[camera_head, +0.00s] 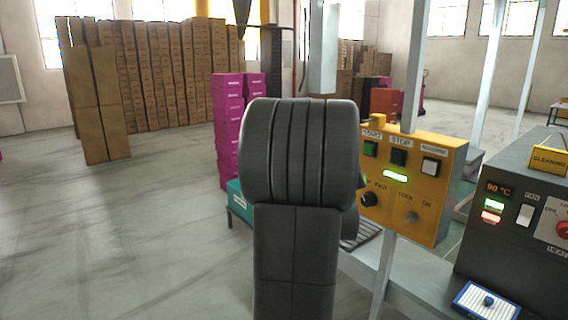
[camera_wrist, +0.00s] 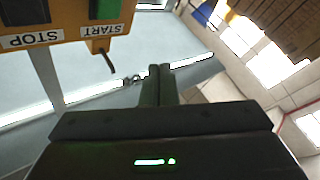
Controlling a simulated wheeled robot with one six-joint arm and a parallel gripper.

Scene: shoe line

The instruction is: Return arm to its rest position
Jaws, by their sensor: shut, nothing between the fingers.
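My gripper (camera_wrist: 160,84) shows in the wrist view with its two dark fingers together and nothing between them. In the head view my dark arm link stands upright in the middle, and the gripper cannot be made out behind it. The yellow control panel (camera_head: 448,165) is right of my arm in the head view, with START, STOP and other controls. In the wrist view the panel (camera_wrist: 70,29) appears upside down at the upper left, apart from the fingers.
A dark machine (camera_head: 490,255) with a temperature display stands at the right. A blue-and-white pad (camera_head: 486,301) lies before it. Pale metal posts (camera_head: 485,95) rise behind the panel. Magenta boxes (camera_head: 228,130) and stacked brown cartons (camera_head: 160,80) stand farther back. The left floor is open.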

